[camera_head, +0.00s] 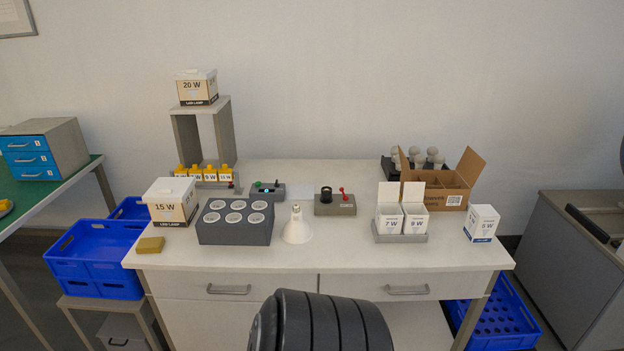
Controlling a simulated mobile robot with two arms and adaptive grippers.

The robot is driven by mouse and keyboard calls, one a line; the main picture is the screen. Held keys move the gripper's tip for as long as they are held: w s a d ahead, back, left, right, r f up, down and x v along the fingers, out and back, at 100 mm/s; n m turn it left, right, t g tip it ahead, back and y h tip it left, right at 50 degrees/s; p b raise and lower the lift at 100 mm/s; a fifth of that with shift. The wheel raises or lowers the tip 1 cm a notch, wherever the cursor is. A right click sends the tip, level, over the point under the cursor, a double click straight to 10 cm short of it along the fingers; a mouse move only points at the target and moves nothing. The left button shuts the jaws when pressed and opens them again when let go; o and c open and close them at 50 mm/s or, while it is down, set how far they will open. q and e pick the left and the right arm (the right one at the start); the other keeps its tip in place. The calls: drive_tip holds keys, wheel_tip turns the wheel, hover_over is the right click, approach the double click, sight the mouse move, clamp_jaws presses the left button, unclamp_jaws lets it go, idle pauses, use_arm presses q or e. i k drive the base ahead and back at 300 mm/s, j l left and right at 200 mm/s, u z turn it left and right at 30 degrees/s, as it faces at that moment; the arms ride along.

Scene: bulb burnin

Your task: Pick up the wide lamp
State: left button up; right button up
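The wide lamp (297,229) is a white reflector bulb standing on the white table (350,253), with its broad face down and its narrow base up. It stands just right of the dark grey block with round sockets, apart from both grippers. Neither of my grippers shows in the head view. A dark ribbed rounded shape at the bottom centre appears to be part of my own body.
Left of the lamp are the socket block (232,233), a 15 W box (170,203) and a yellow sponge-like block (150,245). Behind stand two small devices (336,204). Right are boxes in a tray (402,238) and an open carton (447,199). The table front near the lamp is clear.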

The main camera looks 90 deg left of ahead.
sight(296, 230)
drive_tip(key=u, duration=2.85)
drive_tip(key=i+j+z, duration=0.1)
drive_tip(key=j, duration=0.25)
drive_tip(key=i+j, duration=0.2)
drive_tip(key=j, duration=0.2)
drive_tip(key=z, duration=0.05)
